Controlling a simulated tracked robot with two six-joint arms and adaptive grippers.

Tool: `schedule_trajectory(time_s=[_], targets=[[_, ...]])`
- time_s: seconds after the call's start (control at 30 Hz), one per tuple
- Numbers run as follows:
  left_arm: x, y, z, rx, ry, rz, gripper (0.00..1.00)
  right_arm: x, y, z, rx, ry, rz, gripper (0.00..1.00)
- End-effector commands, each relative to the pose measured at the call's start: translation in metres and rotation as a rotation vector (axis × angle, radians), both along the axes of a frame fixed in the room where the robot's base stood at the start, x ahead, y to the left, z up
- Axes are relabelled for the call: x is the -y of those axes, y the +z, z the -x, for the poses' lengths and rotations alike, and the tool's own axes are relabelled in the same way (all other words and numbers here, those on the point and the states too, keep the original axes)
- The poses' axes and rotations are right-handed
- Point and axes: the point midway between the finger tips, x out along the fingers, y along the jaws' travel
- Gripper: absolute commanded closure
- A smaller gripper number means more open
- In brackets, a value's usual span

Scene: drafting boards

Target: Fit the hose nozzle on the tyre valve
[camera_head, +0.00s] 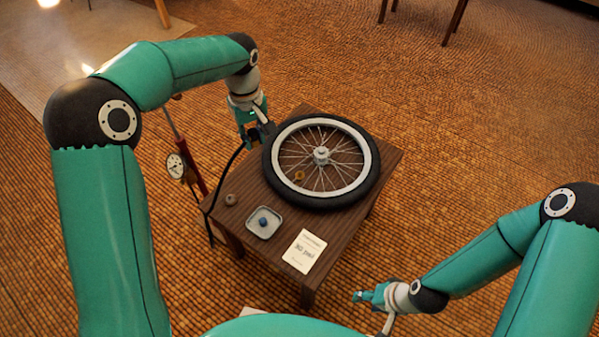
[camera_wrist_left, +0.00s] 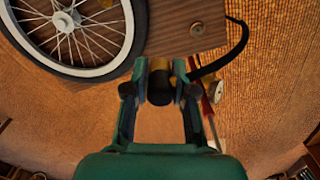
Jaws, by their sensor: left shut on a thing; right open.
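The wheel, with a black tyre (camera_head: 374,165) and pale rim, lies flat on a small wooden table. My left gripper (camera_head: 252,133) is beside the tyre's left edge at the table's far-left corner. In the left wrist view my left gripper (camera_wrist_left: 164,78) is shut on the hose nozzle (camera_wrist_left: 160,88), a dark piece with a brass-coloured part. The black hose (camera_wrist_left: 233,52) curves away from it and also shows in the head view (camera_head: 232,162). I cannot make out the tyre valve. My right gripper (camera_head: 372,296) is open and empty off the table's near-right side.
On the wooden table (camera_head: 250,187) are a grey tray (camera_head: 252,225) with a blue piece (camera_head: 263,222), a small brown ring (camera_head: 231,199) and a printed card (camera_head: 304,251). A small brass ring (camera_head: 299,176) shows among the spokes. A red pump (camera_head: 189,158) with a gauge (camera_head: 175,167) stands left.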

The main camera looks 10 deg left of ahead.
Motion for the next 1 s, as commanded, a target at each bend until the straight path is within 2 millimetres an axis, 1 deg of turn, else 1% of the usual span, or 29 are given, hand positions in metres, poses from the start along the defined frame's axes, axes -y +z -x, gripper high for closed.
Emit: schedule_trajectory(time_s=[0.1, 1.0], targets=[[0.010, 0.002, -0.005, 0.001, -0.002, 0.000, 1.00, 0.000, 0.006, 0.000, 0.000, 0.000, 0.000, 0.50], [0.074, 0.002, -0.037, 0.000, -0.002, 0.000, 1.00, 0.000, 0.044, 0.000, 0.000, 0.000, 0.000, 0.50]])
